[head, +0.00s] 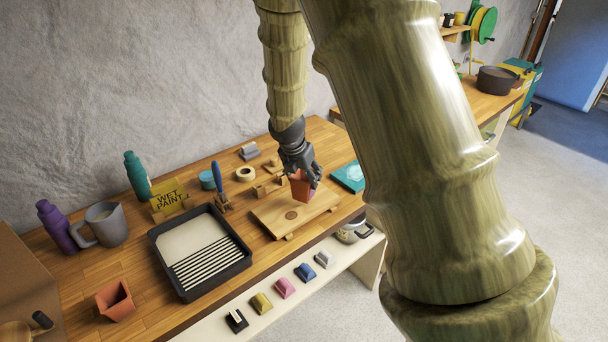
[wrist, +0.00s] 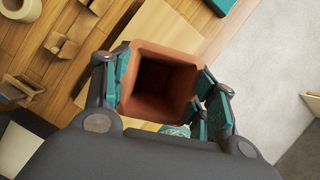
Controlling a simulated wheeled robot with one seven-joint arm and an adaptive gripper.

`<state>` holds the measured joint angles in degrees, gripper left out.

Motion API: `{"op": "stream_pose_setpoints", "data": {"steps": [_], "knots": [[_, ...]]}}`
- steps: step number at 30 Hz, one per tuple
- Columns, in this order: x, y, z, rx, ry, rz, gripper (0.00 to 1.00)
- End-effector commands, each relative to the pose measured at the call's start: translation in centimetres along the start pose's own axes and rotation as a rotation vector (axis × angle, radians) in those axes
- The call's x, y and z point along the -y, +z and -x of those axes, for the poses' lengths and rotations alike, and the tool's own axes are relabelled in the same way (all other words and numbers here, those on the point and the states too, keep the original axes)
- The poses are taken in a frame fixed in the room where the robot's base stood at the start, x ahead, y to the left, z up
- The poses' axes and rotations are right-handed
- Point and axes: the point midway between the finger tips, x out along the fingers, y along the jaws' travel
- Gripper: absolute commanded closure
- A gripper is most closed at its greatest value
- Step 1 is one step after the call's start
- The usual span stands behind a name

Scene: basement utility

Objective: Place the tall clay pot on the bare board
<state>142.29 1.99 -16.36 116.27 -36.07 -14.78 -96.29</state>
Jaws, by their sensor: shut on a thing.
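A square, reddish clay pot (head: 301,188) is between the fingers of my gripper (head: 300,170), over the right part of the bare wooden board (head: 273,212). In the wrist view the pot (wrist: 185,53) shows its open, empty square mouth, with teal-padded fingers on two sides. The board also shows in the wrist view (wrist: 165,34), partly hidden by the pot. The pot looks roughly upright. I cannot tell whether its base touches the board. The board has a dark round mark and nothing else on it.
A second, shorter-looking clay pot (head: 115,299) stands at the bench's front left. A black tray (head: 247,262) lies left of the board. A teal book-like item (head: 349,176) lies to its right, and small wooden blocks (head: 268,187) stand behind.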

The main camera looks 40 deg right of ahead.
Motion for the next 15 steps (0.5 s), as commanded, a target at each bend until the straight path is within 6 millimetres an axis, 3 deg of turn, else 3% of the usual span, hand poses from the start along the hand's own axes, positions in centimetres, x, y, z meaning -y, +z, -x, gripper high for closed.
{"op": "stream_pose_setpoints", "data": {"steps": [6,15], "knots": [[-1.2,2.1,-1.0,-0.001,0.0,-0.002,0.7],[-1.3,1.7,-2.6,0.001,-0.003,0.001,0.7]]}}
